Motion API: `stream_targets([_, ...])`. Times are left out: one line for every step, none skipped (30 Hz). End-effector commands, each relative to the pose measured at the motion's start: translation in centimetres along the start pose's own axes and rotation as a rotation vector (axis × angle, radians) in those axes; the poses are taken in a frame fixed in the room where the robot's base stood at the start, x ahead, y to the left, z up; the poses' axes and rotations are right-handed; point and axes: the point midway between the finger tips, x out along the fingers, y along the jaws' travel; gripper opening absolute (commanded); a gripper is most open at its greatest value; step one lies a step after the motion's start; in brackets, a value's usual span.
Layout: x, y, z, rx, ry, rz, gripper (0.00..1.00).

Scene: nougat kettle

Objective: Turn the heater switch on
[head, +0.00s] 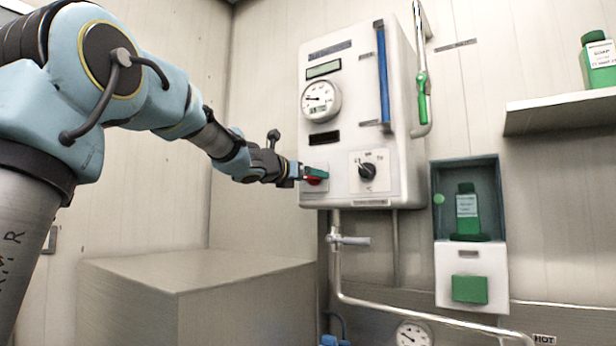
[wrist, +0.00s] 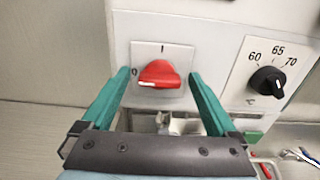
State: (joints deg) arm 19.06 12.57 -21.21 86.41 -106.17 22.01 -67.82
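The heater switch is a red knob (wrist: 160,75) on a white plate marked 0 at its left and I above it. Its white mark is at its left end, on the 0 side. In the head view the red knob (head: 313,181) shows low on the left of the white heater box (head: 345,120), partly hidden by my gripper. My gripper (wrist: 160,85) is open, with one green finger on each side of the knob. The fingers look apart from it, though exact depth is hard to tell.
A black temperature knob (wrist: 267,81) marked 60, 65 and 70 sits right of the switch. Pipes (head: 337,260) run below the box. A soap dispenser (head: 470,275) is at the right, and a large grey block (head: 195,275) stands below my arm.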

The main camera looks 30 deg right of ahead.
Motion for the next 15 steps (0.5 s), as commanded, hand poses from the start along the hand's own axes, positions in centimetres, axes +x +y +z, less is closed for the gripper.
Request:
stream_targets([-0.01,0.00,0.00,0.000,0.000,0.000,0.87])
stream_targets([-0.02,0.01,0.00,0.000,0.000,0.000,0.84])
stream_targets([-0.02,0.00,0.00,0.000,0.000,0.000,0.79])
stream_targets([-0.02,0.00,0.00,0.000,0.000,0.000,0.76])
stream_targets([-0.02,0.00,0.00,0.000,0.000,0.000,0.72])
stream_targets([-0.02,0.00,0.00,0.000,0.000,0.000,0.68])
stream_targets([-0.03,0.00,0.00,0.000,0.000,0.000,0.65])
stream_targets([-0.03,0.01,0.00,0.000,0.000,0.000,0.61])
stream_targets([-0.03,0.01,0.00,0.000,0.000,0.000,0.57])
stream_targets([-0.03,0.01,0.00,0.000,0.000,0.000,0.53])
stream_targets([-0.03,0.00,0.00,0.000,0.000,0.000,0.50])
stream_targets([-0.03,0.00,0.00,0.000,0.000,0.000,0.46])
stream_targets([-0.03,0.00,0.00,0.000,0.000,0.000,0.42])
stream_targets([-0.03,0.00,0.00,0.000,0.000,0.000,0.39])
stream_targets([-0.03,0.00,0.00,0.000,0.000,0.000,0.34])
